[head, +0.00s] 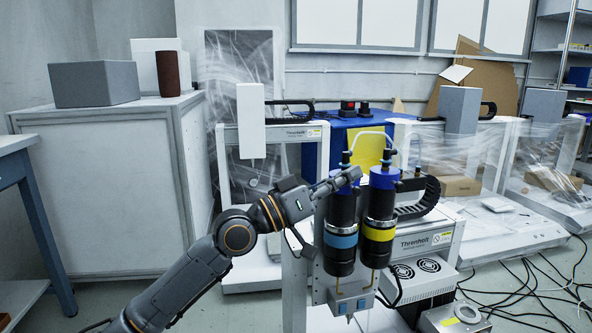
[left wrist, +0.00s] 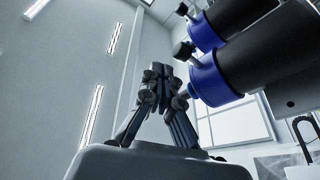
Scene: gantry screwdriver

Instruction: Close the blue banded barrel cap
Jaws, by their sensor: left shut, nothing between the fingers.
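The blue-banded barrel (head: 341,241) stands upright, a black cylinder with a light blue band, on the left of a pair. The barrel bands do not show there. My right gripper is out of view.
A yellow-banded barrel (head: 379,232) with a blue cap (head: 384,178) stands close on the right. A pale tube arches above the barrels, and a black cable chain (head: 420,200) is to the right. A dispensing nozzle block (head: 352,299) sits below. Cables lie on the floor at right.

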